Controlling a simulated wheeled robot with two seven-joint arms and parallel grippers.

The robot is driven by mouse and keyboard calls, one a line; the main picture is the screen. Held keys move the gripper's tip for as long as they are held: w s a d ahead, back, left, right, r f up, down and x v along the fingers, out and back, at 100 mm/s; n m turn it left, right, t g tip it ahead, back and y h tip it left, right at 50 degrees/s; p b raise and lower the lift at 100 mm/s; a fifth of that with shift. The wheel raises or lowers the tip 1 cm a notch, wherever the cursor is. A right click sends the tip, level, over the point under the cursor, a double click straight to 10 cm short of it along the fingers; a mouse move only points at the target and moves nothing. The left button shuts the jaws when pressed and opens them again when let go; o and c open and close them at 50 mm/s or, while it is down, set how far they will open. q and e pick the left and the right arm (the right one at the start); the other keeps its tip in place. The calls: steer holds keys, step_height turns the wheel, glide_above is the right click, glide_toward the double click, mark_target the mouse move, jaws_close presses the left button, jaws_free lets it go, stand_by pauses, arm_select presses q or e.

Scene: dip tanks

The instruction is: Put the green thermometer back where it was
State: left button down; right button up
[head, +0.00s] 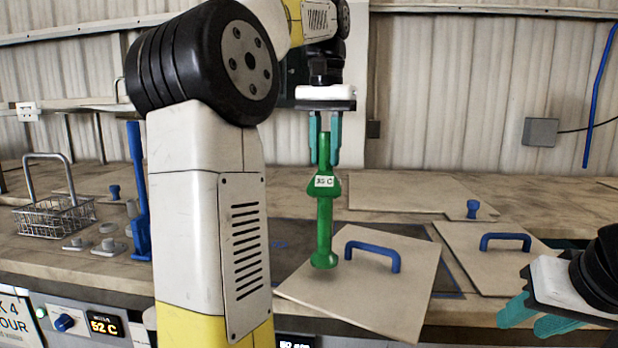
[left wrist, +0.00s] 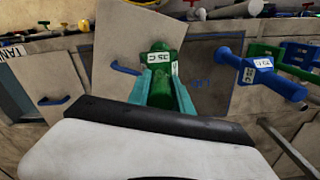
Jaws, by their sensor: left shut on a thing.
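The green thermometer (head: 324,212) hangs upright in the head view, with a white label reading about 35 C. My left gripper (head: 325,150) is shut on its upper stem, fingers pointing down. Its lower end is over or near a tan lid with a blue handle (head: 408,305); I cannot tell whether it touches. In the left wrist view the thermometer (left wrist: 160,80) sits between the teal fingers, and a blue thermometer (left wrist: 258,68) shows to the right. My right gripper (head: 535,318) is at the lower right, its fingers apart, with nothing visible between them.
A wire basket (head: 55,212) stands at the left. A blue upright tool (head: 138,190) is beside my left arm. Another tan lid with a blue handle (head: 490,262) lies to the right, and a flat panel with a blue knob (head: 410,193) lies behind. A 52 C display (head: 103,326) is at lower left.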

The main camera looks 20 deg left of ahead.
arm_select(q)
steer(key=w+a+f, duration=0.2)
steer(key=a+f, duration=0.2)
steer(key=a, duration=0.6)
steer(key=shift+a+f, duration=0.25)
steer(key=shift+w+f, duration=0.1)
stand_by(0.3)
steer(key=c, duration=1.1)
jaws_free()
steer(key=shift+c, duration=0.2)
step_height(320, 180, up, 8)
steer(key=shift+f, duration=0.15)
